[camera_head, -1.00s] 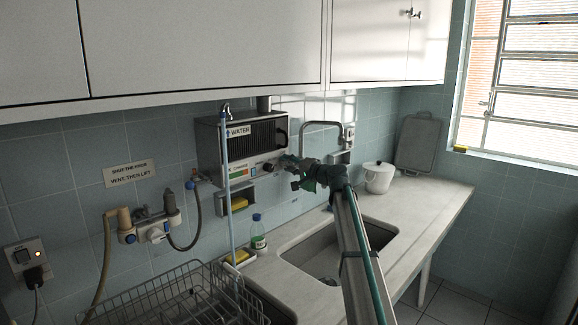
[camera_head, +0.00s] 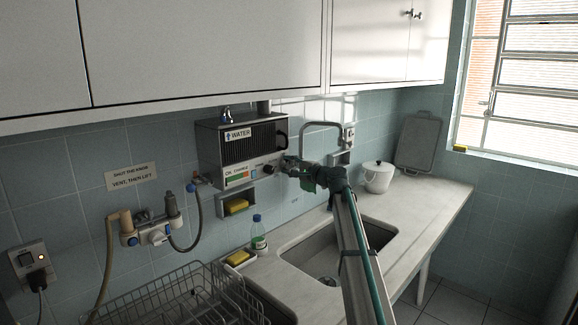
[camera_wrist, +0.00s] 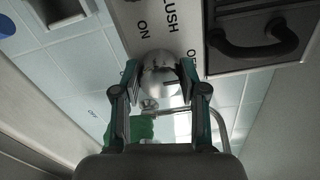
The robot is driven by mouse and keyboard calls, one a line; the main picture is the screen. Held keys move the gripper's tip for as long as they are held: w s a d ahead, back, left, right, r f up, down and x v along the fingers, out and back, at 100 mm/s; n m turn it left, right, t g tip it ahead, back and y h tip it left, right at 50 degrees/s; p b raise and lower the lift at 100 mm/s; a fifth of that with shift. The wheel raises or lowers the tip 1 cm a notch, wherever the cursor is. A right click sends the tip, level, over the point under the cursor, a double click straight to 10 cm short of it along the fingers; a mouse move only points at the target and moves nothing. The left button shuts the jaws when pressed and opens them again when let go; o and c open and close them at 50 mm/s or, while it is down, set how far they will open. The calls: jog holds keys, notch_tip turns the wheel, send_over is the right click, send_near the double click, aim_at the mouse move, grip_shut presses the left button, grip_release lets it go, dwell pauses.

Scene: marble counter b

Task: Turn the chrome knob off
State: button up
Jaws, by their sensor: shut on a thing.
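The chrome knob (camera_wrist: 158,70) is a shiny rounded knob on the white panel of the wall-mounted water unit (camera_head: 240,150). In the wrist view, my gripper (camera_wrist: 160,82) has one finger on each side of the knob and is shut on it. The panel reads "ON" above the knob. A label starting with "O" at its right is partly covered by a finger. A dark line shows on the knob's face. In the head view, my gripper (camera_head: 290,165) is at the unit's lower right corner and mostly hides the knob.
A black knob (camera_head: 268,169) sits left of my gripper. A curved tap (camera_head: 322,124) rises to the right, near a white pot (camera_head: 377,178). Cabinets (camera_head: 200,50) hang above.

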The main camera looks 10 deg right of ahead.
dwell(0.3)
jog(key=o, duration=1.1)
jog(key=shift+o, duration=0.2)
jog(key=v, duration=1.2)
